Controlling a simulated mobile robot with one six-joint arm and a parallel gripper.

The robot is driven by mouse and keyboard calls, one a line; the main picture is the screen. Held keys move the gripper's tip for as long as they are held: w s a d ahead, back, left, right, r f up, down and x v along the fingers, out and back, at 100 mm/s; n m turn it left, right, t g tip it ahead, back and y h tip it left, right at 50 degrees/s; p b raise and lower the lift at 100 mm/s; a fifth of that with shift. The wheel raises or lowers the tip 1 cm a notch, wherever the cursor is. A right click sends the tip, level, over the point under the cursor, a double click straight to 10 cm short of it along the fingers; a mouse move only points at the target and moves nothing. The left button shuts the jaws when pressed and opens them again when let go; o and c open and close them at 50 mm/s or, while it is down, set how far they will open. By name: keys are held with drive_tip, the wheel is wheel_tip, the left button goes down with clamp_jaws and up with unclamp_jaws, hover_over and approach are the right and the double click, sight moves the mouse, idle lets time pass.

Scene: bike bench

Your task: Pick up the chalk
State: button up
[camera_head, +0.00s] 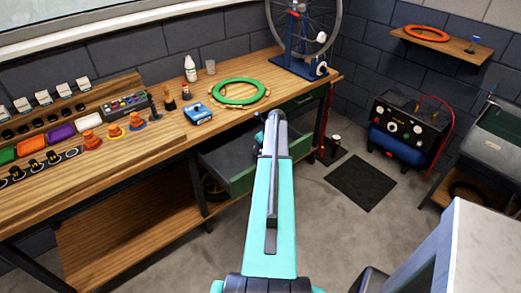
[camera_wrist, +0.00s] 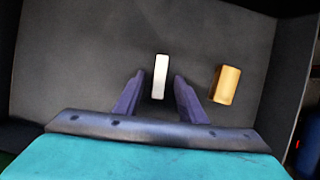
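The chalk, a small white stick (camera_wrist: 160,76), lies on the dark floor of a drawer in the wrist view. My gripper (camera_wrist: 158,80) is open above the drawer floor, with one finger on each side of the chalk. I cannot tell whether the fingers touch it. In the head view, my arm reaches over the open green drawer (camera_head: 241,181) under the bench, and the arm hides the chalk and most of the gripper.
A tan block (camera_wrist: 226,85) lies just right of my right finger in the drawer. The drawer walls stand close around. The wooden bench (camera_head: 150,150) above holds a green ring (camera_head: 240,92), a blue box (camera_head: 198,114) and bottles.

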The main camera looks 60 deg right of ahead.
sight(261, 150)
drive_tip(key=shift+c, duration=0.2)
idle(0.3)
clamp_jaws()
drive_tip(key=shift+r, duration=0.15)
wheel_tip(261, 150, up, 10)
drive_tip(key=b, duration=0.3)
idle(0.4)
idle(0.5)
